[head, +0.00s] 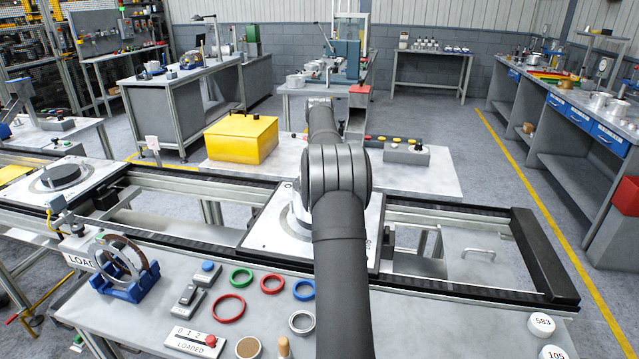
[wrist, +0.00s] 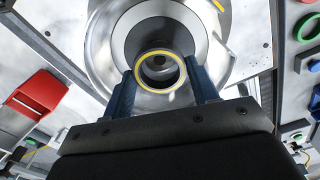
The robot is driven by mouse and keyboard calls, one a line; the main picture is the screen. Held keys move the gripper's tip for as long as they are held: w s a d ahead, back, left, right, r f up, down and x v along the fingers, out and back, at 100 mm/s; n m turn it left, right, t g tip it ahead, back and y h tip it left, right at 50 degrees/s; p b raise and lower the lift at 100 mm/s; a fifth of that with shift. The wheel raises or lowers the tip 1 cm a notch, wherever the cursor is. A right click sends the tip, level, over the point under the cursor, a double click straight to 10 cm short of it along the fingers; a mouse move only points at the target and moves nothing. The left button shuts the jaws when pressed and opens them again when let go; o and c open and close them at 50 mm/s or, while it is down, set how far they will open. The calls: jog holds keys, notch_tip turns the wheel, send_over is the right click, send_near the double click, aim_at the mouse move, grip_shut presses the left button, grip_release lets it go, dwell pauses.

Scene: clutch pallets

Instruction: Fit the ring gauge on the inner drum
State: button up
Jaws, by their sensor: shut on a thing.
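My gripper (wrist: 160,80) is shut on the ring gauge (wrist: 142,83), a small metal ring with a yellow line around its rim, held between two blue fingers in the wrist view. Behind it is the round drum assembly (wrist: 105,42), with a bright silver outer part and a grey inner band (wrist: 192,28) around a darker middle. The ring overlaps the drum's middle in this view; I cannot tell whether it touches. In the head view the assembly (head: 288,224) sits on a pallet plate (head: 262,228), mostly hidden by my arm. The gripper is hidden there too.
The pallet rests on a conveyor with dark rails (head: 450,216). Another pallet (head: 90,188) with a dark disc is at left. A yellow box (head: 238,140) stands behind.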

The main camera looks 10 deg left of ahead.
jog(key=shift+f, duration=0.5)
jog(key=shift+f, duration=0.15)
jog(key=shift+f, duration=0.4)
jog(key=o, duration=1.1)
notch_tip(320, 180, up, 13)
jog(key=shift+r, duration=0.1)
